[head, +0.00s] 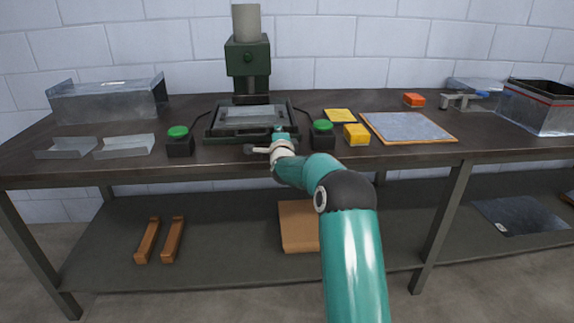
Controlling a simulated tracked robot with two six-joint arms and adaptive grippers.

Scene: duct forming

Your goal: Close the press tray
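The green press (248,68) stands at the back of the workbench. Its dark press tray (222,133) extends toward me from under the press head, with a grey metal sheet (250,113) lying in it. My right gripper (256,150) is at the tray's front edge, just right of its middle, pointing left. Its fingers are small and partly dark against the bench, so I cannot tell whether they are open or shut or touch the tray. My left gripper is not in view.
Green-topped button boxes stand left (180,143) and right (322,136) of the tray. Bent metal pieces (124,147) lie at left. A yellow block (356,134) and a wood-edged sheet (408,126) lie at right. The workbench (215,165) has a clear front edge.

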